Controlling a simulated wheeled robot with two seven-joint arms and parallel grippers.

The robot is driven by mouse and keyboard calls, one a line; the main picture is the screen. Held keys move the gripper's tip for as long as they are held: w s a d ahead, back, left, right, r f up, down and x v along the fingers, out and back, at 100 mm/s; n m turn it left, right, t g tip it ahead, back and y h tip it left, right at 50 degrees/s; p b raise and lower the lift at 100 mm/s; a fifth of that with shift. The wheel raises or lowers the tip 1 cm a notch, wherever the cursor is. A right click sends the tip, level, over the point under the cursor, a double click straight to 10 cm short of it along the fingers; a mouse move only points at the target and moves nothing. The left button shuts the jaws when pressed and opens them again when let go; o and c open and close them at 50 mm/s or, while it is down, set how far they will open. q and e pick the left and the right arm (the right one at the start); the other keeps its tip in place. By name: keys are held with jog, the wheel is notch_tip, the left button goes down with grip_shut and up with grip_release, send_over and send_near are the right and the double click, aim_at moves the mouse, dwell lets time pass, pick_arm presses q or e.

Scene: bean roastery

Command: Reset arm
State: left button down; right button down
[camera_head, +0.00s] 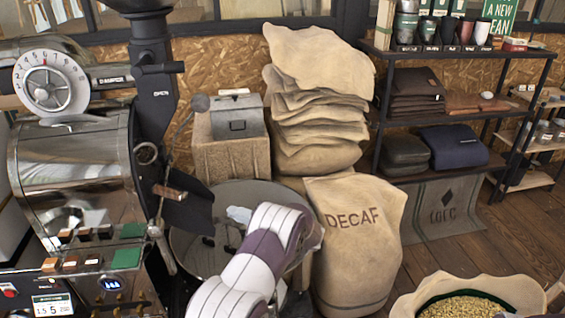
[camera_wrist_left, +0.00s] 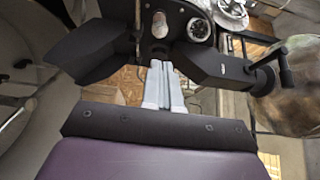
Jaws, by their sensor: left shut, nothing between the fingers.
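My left gripper (camera_wrist_left: 160,68) shows in the left wrist view. Its two pale grey fingers lie side by side, shut, with nothing held between them. In the head view my white and purple left arm (camera_head: 262,250) reaches up from the bottom middle, in front of the round metal cooling tray (camera_head: 190,252) of the roaster. The arm hides part of this tray, and the finger jaws are hard to make out there. My right gripper is in neither view.
The roaster (camera_head: 75,165) fills the left. A burlap sack marked DECAF (camera_head: 352,240) stands close to the right of my arm, before stacked sacks (camera_head: 318,95). An open sack of beans (camera_head: 412,302) is at lower right. A shelf (camera_head: 445,165) stands behind; wooden floor (camera_head: 500,235) lies clear.

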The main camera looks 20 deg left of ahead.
pick_arm(q)
jog(key=w+d+f+n+t+h, duration=0.1)
jog(key=w+d+f+t+h, duration=0.2)
jog(key=w+f+t+h, duration=0.4)
jog(key=s+d+f+h, duration=0.1)
jog(key=s+d+h, duration=0.2)
jog(key=d+h, duration=0.3)
jog(key=s+d+f+h, duration=0.2)
jog(key=s+d+h, duration=0.2)
jog(key=d, duration=0.3)
jog(key=s+d+r+g, duration=0.1)
jog(key=s+r+g, duration=0.2)
jog(key=s, duration=1)
jog(key=s+r+g+h, duration=0.1)
jog(key=s+r+g, duration=0.2)
jog(key=s+r, duration=0.5)
jog(key=shift+s+d+m, duration=0.4)
jog(key=shift+s, duration=2.4)
